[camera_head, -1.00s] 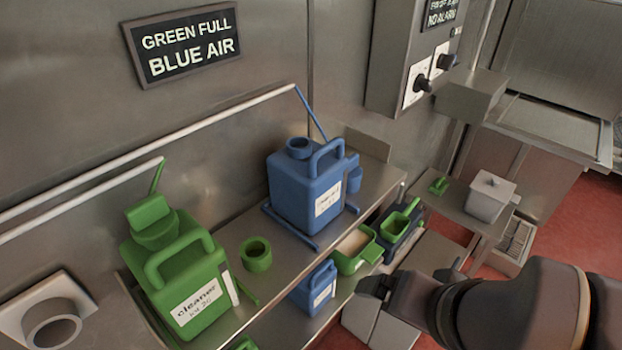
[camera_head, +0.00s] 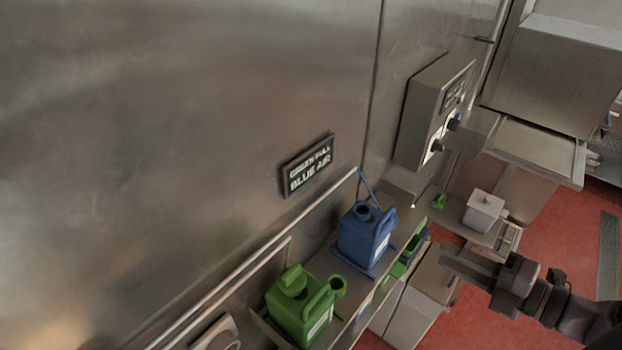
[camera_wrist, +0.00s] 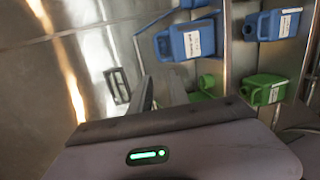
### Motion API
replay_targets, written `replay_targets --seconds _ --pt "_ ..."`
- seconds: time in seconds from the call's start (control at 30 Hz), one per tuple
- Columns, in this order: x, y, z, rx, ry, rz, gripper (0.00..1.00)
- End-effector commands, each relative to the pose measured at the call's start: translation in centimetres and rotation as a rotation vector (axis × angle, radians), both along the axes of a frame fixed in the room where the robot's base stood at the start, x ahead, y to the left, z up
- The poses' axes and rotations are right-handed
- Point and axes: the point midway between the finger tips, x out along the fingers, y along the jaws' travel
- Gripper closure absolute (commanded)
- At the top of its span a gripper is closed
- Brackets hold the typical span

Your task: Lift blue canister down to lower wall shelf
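A blue canister (camera_head: 364,238) with a handle and white label stands upright on the upper wall shelf (camera_head: 325,262), in a low blue frame. In the wrist view a blue canister (camera_wrist: 187,40) shows at the top centre, and a second one (camera_wrist: 273,25) at the upper right. On the lower shelf, a smaller blue canister (camera_head: 364,302) is mostly hidden in the head view. My gripper (camera_head: 446,260) is right of the shelves, apart from every canister. In the wrist view its two fingers stand apart with nothing between them.
A wall sign (camera_head: 307,166), control box (camera_head: 430,112) and grey lidded container (camera_head: 484,210) are nearby. Red floor lies right.

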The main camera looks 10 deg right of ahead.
Motion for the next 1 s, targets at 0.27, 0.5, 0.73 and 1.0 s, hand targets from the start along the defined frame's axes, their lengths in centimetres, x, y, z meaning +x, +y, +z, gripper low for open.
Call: replay_targets --seconds 0.27,0.5,0.73,1.0 --pt "5.0 2.3 -1.5 0.057 0.007 -0.038 0.78" --pt "9.5 4.9 -2.4 0.052 0.006 -0.039 0.78" --pt "13.0 6.4 -2.8 0.051 0.007 -0.037 0.78" --pt "14.8 7.4 -3.2 0.051 0.006 -0.042 0.78"
